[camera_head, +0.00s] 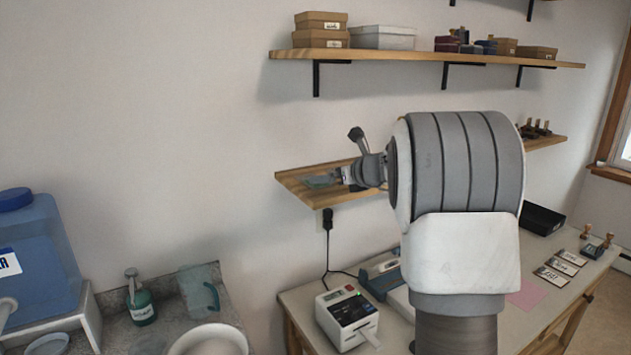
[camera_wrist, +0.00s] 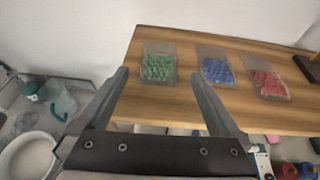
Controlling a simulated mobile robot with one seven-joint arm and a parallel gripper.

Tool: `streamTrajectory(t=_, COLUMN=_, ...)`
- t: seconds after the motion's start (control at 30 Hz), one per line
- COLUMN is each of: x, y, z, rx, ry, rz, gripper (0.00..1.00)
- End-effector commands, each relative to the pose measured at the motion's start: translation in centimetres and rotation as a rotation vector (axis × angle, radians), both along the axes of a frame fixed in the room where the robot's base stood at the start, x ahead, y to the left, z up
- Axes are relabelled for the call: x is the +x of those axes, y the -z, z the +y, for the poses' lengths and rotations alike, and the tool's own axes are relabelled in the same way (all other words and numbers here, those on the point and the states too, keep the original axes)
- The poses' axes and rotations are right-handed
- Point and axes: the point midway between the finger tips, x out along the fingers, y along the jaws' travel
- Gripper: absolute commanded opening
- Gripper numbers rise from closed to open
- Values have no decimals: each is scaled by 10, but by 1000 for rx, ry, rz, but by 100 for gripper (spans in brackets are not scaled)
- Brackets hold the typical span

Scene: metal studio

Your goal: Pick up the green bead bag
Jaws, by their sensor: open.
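The green bead bag (camera_wrist: 158,66) is a clear flat bag of green beads. It lies on the wooden shelf (camera_wrist: 180,105), at the left of a row of bags in the wrist view. My gripper (camera_wrist: 160,76) is open and empty, with one finger to each side of the green bag in the picture. The gap in height between fingers and bag is hard to judge. In the head view my gripper (camera_head: 343,177) is over the left end of the lower shelf (camera_head: 320,196). A small greenish patch (camera_head: 318,181) there appears to be the green bag.
A blue bead bag (camera_wrist: 216,71) and a red bead bag (camera_wrist: 268,84) lie right of the green one. The wall is close behind the shelf. An upper shelf (camera_head: 400,55) holds boxes. A label printer (camera_head: 346,317) stands on the table below.

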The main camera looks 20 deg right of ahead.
Motion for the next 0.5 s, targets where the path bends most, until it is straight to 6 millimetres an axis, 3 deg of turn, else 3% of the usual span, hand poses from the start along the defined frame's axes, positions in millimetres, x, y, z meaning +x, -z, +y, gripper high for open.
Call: streamTrajectory(t=0.5, x=45, y=23, z=11, rx=-1, ry=-1, rz=0, gripper=100)
